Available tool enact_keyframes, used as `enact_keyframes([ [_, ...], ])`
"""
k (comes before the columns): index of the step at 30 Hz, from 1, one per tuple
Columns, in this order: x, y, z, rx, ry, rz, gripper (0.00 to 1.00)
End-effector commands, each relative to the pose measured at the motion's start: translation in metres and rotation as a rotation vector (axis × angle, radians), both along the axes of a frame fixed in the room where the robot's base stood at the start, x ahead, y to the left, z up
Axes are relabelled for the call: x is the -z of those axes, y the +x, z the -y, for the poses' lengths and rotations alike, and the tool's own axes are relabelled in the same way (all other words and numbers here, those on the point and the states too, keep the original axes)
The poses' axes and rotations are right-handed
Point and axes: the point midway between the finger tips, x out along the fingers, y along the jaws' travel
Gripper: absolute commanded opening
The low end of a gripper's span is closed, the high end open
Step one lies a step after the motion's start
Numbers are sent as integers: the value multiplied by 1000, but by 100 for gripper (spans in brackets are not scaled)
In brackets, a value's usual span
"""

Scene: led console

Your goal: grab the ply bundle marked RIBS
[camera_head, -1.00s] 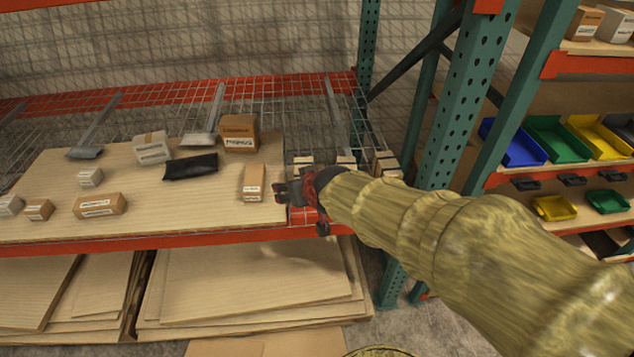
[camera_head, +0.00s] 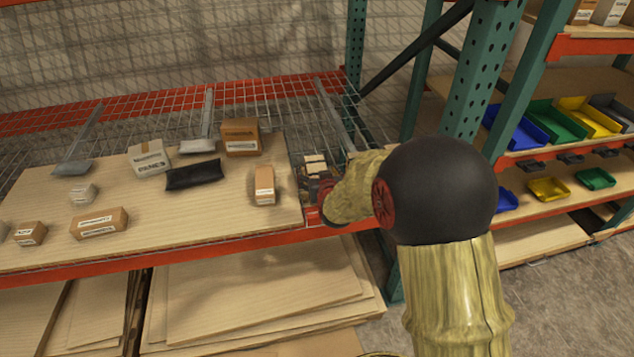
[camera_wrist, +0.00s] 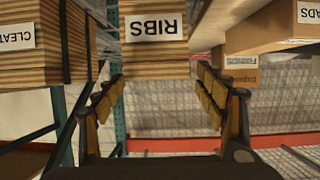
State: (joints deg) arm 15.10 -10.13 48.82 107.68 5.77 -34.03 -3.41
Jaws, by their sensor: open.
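The ply bundle marked RIBS (camera_wrist: 155,50) is a stack of thin tan plies with a white label. It shows at the top centre of the wrist view, in line with the gap between my fingers. My gripper (camera_wrist: 159,77) is open, one finger to each side of the bundle's outline; I cannot tell whether the fingertips reach past its near face. In the head view my gripper (camera_head: 312,188) is small and dark at the shelf's right end, beside pale ply bundles (camera_head: 314,162) whose labels cannot be read there.
A bundle marked CLEAT (camera_wrist: 38,45) stands close on the left in the wrist view; another labelled bundle (camera_wrist: 290,25) is at the upper right. In the head view, cartons, a black pouch (camera_head: 194,174) and a board (camera_head: 170,215) lie left of my gripper. A green post (camera_head: 487,75) stands right.

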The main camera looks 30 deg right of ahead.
Motion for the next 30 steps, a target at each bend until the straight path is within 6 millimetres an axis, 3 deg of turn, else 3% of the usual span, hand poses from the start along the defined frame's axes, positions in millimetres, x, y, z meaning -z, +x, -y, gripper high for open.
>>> enact_keyframes([
  [6, 14, 24, 11, -1, 0, -2, 71],
  [16, 13, 28, 12, -1, 0, -1, 71],
  [30, 14, 28, 12, -1, 0, -1, 44],
])
